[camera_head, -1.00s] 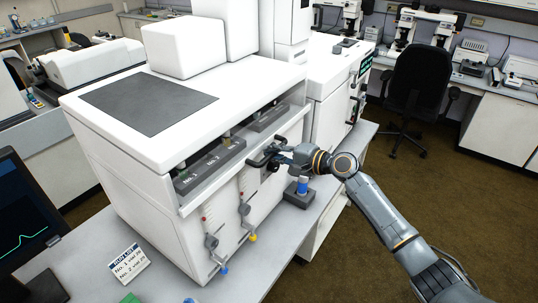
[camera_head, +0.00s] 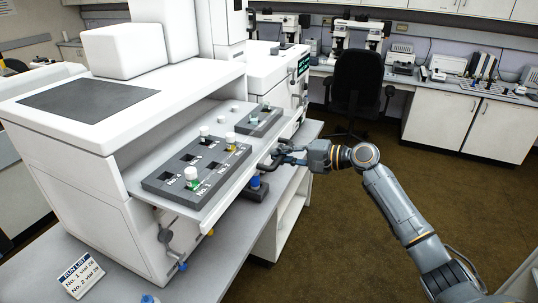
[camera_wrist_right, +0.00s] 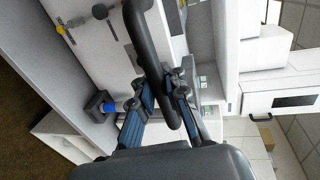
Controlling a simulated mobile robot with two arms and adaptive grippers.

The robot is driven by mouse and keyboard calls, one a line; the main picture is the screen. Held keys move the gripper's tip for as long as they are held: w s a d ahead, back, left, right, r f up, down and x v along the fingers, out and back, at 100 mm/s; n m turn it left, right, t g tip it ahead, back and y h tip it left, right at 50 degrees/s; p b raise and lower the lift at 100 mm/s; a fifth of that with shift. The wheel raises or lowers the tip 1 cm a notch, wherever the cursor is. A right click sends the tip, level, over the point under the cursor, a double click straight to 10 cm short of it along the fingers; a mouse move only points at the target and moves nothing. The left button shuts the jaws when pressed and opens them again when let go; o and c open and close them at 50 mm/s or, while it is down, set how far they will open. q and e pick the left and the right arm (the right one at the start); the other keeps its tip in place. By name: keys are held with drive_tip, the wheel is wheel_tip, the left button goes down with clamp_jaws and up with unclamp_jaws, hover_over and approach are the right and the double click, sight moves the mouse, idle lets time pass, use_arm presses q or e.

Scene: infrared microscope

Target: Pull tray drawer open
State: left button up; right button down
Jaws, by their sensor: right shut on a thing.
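The tray drawer (camera_head: 222,195) stands pulled out from the front of the white instrument. On it lie a dark tray with numbered slots (camera_head: 170,180) and a smaller dark tray (camera_head: 262,118) further back. Several white-capped vials stand in the slots. My right gripper (camera_head: 281,156) is at the drawer's front edge. In the right wrist view my right gripper (camera_wrist_right: 163,88) is closed around the dark handle bar (camera_wrist_right: 148,42). The handle is largely hidden by the gripper in the head view. My left gripper is not in view.
Below the drawer, a blue-capped vial in a dark block (camera_head: 256,186) stands on the bench. Valves with coloured ends (camera_head: 167,236) hang on the instrument front. A run list card (camera_head: 82,275) lies at the lower left. Open carpet lies to the right.

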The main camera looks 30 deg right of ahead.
drive_tip(key=shift+s+d, duration=0.4)
drive_tip(key=shift+s, duration=0.05)
drive_tip(key=shift+d+r, duration=0.1)
drive_tip(key=shift+r, duration=0.05)
drive_tip(key=c, duration=1.4)
unclamp_jaws()
drive_tip(key=shift+s, duration=0.1)
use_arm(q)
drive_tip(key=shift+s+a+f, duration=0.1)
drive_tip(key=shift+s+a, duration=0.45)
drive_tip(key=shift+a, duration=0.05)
use_arm(e)
drive_tip(key=shift+o, duration=0.2)
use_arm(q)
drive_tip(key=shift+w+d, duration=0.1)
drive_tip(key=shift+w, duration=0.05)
use_arm(e)
drive_tip(key=v, duration=1.2)
